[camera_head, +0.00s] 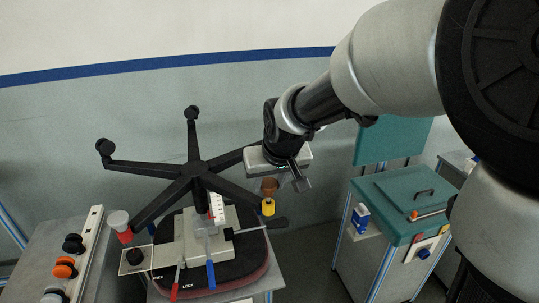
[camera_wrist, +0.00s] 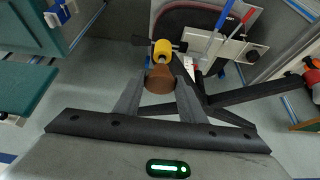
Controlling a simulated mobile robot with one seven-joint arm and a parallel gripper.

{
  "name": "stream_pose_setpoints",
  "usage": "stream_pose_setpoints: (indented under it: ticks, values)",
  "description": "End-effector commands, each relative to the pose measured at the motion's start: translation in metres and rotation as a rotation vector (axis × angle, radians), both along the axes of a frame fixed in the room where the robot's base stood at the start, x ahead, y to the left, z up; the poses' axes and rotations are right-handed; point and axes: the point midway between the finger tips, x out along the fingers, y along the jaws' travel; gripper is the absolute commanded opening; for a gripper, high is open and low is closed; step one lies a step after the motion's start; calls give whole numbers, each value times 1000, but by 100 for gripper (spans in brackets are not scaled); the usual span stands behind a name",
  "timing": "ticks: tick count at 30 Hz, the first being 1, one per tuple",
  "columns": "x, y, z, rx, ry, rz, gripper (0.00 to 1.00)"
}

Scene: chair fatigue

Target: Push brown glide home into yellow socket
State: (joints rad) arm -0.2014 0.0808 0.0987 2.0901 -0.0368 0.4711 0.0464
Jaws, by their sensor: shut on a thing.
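The brown glide (camera_head: 269,186) is between the fingers of my gripper (camera_head: 284,182), which is shut on it. The yellow socket (camera_head: 268,208) is at the end of one leg of the black, upturned chair base (camera_head: 198,170). In the head view the glide is directly above the socket, and the two look close or touching. In the wrist view the glide (camera_wrist: 160,80) lies between the fingertips (camera_wrist: 161,74), with the yellow socket (camera_wrist: 162,50) just beyond it. How far the glide sits in the socket cannot be told.
A red socket (camera_head: 125,237) with a pale grey glide stands on another leg. The base rests in a grey clamp fixture (camera_head: 190,245) with red and blue levers. A rack (camera_head: 82,255) with black and orange parts is at left. A teal cabinet (camera_head: 405,200) stands right.

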Motion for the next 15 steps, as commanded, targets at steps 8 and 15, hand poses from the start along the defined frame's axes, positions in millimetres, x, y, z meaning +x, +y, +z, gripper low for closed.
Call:
stream_pose_setpoints:
  ticks: [8,15]
  values:
    - [0,0,-8,0,0,0,17]
    - [0,0,-14,0,0,0,17]
